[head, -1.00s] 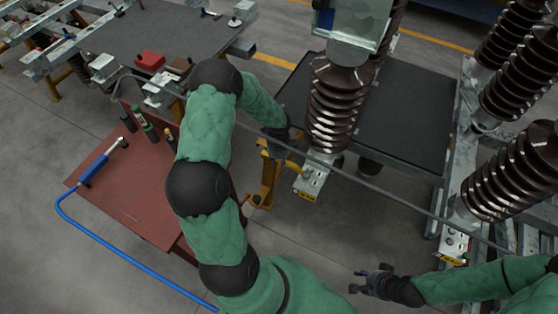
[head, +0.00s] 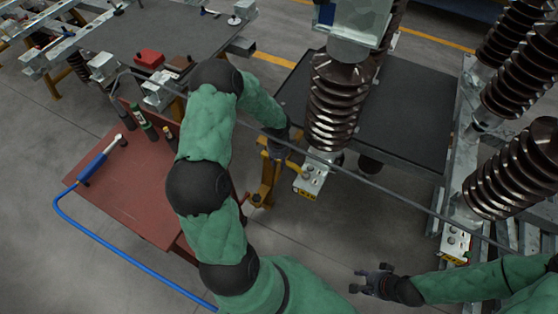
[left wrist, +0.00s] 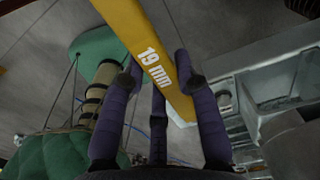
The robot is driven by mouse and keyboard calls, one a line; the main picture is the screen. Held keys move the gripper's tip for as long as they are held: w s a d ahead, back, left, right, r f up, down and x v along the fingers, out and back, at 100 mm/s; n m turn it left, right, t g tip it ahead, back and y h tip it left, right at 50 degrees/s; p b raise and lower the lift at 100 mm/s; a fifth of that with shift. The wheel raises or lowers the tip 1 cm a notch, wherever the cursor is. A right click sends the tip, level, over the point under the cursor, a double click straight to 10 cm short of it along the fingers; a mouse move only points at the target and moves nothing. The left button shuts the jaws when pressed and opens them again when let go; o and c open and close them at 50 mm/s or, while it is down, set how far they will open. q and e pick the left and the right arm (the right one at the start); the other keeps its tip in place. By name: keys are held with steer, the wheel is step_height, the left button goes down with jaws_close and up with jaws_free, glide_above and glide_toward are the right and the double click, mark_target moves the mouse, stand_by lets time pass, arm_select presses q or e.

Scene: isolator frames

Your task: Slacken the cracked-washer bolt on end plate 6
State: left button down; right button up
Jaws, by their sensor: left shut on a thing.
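My left gripper (head: 280,149) is shut on a yellow wrench, beside the foot of the middle brown insulator. The wrench (left wrist: 128,22) is marked "19 mm" in the left wrist view, where the left gripper's fingers (left wrist: 158,68) sit on both sides of it. The nearby end plate (head: 313,178) is pale metal with bolts and a yellow label. The label is too small to read, and no cracked washer can be made out. I cannot tell whether the wrench is on a bolt. My right gripper (head: 372,281) is open and empty over the floor at the lower right.
A red-brown table (head: 130,195) at left holds a blue-handled tool (head: 100,163) with a blue hose and several dark bottles. Another end plate (head: 456,242) stands at right. Brown insulators (head: 510,170) crowd the right side.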

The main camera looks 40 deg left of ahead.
arm_select(q)
steer(key=shift+f+b, duration=0.3)
steer(key=shift+f, duration=0.15)
stand_by(0.4)
steer(key=s+d+n+b, duration=0.7)
steer(key=n+b, duration=0.3)
steer(key=n, duration=0.2)
steer(key=shift+s+d, duration=0.35)
steer(key=shift+d, duration=0.25)
steer(key=shift+r, duration=0.1)
step_height(320, 180, up, 7)
steer(key=p, duration=0.5)
stand_by(0.4)
